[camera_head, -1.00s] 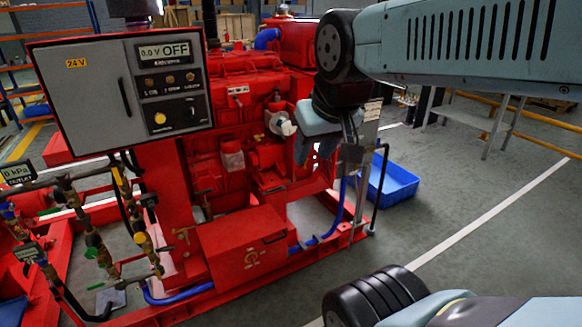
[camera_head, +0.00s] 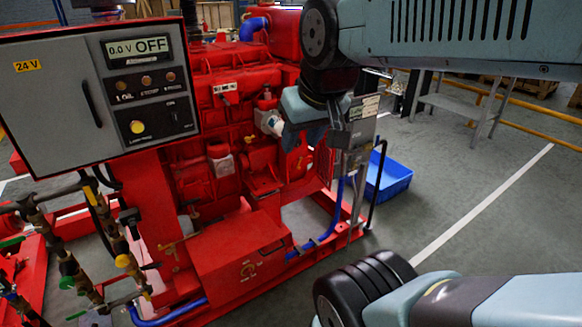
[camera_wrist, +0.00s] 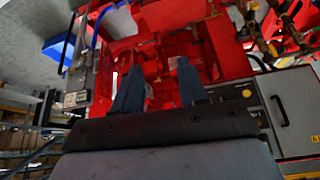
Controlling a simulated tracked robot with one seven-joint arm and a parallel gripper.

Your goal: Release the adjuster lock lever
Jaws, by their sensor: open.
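My gripper (camera_head: 303,132) hangs from my arm in front of the right side of the red diesel pumpset (camera_head: 205,100). In the wrist view its two blue-grey fingers (camera_wrist: 159,72) stand apart with nothing between them, pointing at the red machinery. A small white and grey part (camera_head: 271,123) on the engine shows just left of my gripper in the head view. I cannot pick out the adjuster lock lever for certain in either view. Part of the engine behind my gripper and arm is hidden.
A grey control panel (camera_head: 70,95) with an OFF display stands at the left. A grey post-mounted box (camera_head: 358,128) is close to the right of my gripper. A blue crate (camera_head: 392,180) lies on the floor behind it.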

